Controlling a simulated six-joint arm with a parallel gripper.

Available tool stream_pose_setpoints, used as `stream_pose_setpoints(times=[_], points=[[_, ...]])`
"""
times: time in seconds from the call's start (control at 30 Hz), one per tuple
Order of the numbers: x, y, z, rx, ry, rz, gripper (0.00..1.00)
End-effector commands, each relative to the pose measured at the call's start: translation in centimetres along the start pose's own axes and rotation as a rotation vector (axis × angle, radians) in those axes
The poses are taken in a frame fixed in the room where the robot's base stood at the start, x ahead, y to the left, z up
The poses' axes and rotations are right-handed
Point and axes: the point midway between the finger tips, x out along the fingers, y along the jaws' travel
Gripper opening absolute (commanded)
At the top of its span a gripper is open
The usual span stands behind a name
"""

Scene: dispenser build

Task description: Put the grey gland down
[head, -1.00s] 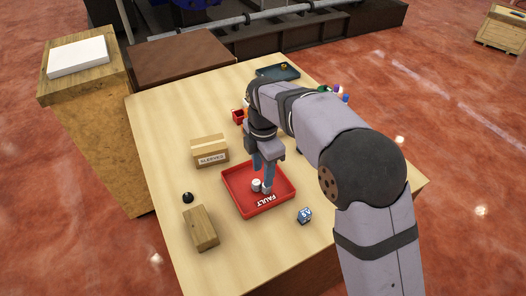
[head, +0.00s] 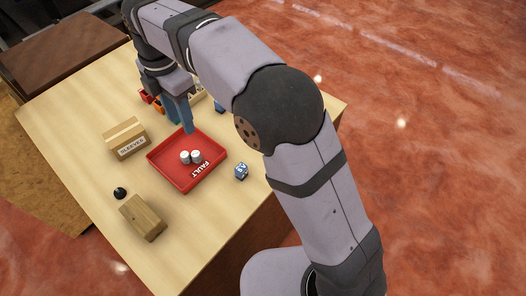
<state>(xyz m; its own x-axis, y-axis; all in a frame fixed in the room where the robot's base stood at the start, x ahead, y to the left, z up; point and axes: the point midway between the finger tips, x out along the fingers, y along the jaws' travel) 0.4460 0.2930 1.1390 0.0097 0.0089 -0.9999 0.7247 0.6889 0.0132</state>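Two small pale cylinders stand upright side by side in the red tray (head: 163,167) marked FAULT: a left one (head: 185,157) and a right one (head: 196,156). The right one stands where my fingers were and looks like the grey gland, though both look nearly the same pale colour here. My gripper (head: 187,127) is above the tray's far side, clear of both cylinders. Its fingers appear apart with nothing between them; the far finger is partly hidden.
A cardboard box (head: 125,139) stands left of the tray. A black knob (head: 120,193) and a wooden block (head: 143,217) lie at the front left. Coloured bins (head: 152,100) sit behind, partly hidden by my arm.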

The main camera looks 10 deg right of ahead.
Motion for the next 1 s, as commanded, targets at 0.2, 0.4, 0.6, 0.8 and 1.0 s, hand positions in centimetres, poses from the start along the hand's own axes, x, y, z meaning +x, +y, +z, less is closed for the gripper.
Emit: stream_pose_setpoints(times=[0.2,0.4,0.6,0.8,1.0], points=[[1.2,-2.8,3.5,0.274,-0.002,-0.003,0.4],[4.0,-9.3,8.5,0.796,-0.005,-0.006,0.4],[7.5,-18.0,11.5,1.387,-0.008,-0.004,0.4],[10.9,-26.1,11.5,1.906,-0.012,-0.004,0.4],[13.1,-30.9,10.4,2.227,-0.015,-0.004,0.4]])
